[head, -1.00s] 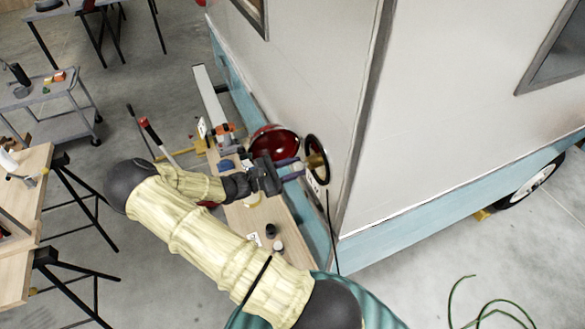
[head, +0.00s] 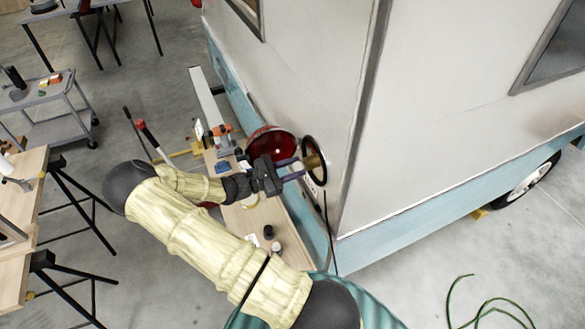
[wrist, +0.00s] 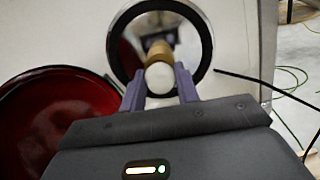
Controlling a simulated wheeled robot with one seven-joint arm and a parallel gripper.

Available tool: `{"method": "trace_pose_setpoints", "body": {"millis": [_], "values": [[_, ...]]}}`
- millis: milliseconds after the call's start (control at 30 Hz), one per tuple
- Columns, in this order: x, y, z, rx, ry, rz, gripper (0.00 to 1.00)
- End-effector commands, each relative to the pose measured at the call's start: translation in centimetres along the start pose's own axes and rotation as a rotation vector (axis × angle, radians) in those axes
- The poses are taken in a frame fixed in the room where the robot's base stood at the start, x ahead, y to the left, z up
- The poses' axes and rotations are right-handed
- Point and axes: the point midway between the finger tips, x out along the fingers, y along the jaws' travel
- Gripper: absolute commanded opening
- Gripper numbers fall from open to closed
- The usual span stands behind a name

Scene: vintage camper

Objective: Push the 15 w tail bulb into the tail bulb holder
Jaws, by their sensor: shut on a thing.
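My gripper (head: 292,169) is shut on the tail bulb, with its purple fingers on either side of it. The bulb (wrist: 159,78) shows as a white rounded end between the fingertips in the wrist view. Directly beyond it is a brass-coloured cylinder (wrist: 159,50), in front of the round black-rimmed lamp opening (wrist: 205,42) on the camper's wall. I cannot tell where the bulb's base ends and the holder begins, or how deep the bulb sits. In the head view the brass part (head: 313,161) lies just beyond the fingertips, inside the black ring (head: 323,143).
A red round lamp lens (head: 262,143) is left of the opening, close beside my gripper; it also shows in the wrist view (wrist: 55,120). A narrow wooden bench (head: 255,220) with small items lies below. A dark cable (wrist: 255,84) hangs right of the opening.

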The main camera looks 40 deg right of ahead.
Motion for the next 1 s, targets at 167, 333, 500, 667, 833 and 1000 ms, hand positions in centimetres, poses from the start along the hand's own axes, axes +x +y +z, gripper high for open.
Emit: {"method": "trace_pose_setpoints", "body": {"millis": [167,333,500,667,833,1000], "values": [[0.0,0.0,0.0,0.0,0.0,0.0,0.45],[0.0,0.0,0.0,0.001,0.0,0.0,0.56],[-0.1,0.0,0.0,0.001,0.001,0.0,0.56],[-0.9,0.0,-0.2,0.003,0.003,0.002,0.56],[-3.4,0.0,-0.4,0.004,0.004,0.003,0.56],[-6.8,0.0,-0.5,0.003,0.004,0.004,0.56]]}}
